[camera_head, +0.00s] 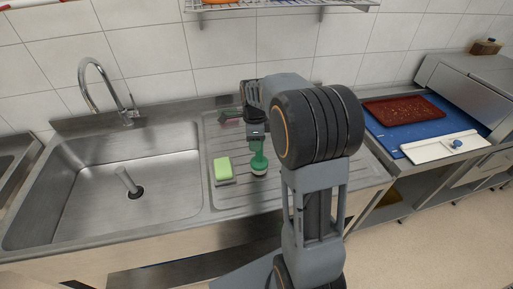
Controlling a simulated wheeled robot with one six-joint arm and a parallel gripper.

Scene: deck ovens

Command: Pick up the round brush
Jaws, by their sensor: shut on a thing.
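The round brush (258,161) has a green body and a pale round base. It stands upright on or just above the ribbed steel drainboard, and I cannot tell if it touches it. My gripper (257,137) points down over the brush from above and is shut on its upper part. The arm hides part of the area to the right of the brush.
A green and pale sponge (223,170) lies close left of the brush. A sink basin (70,200) with a tap (128,112) is at left. A red tray (403,110) and a white board (445,147) are at right.

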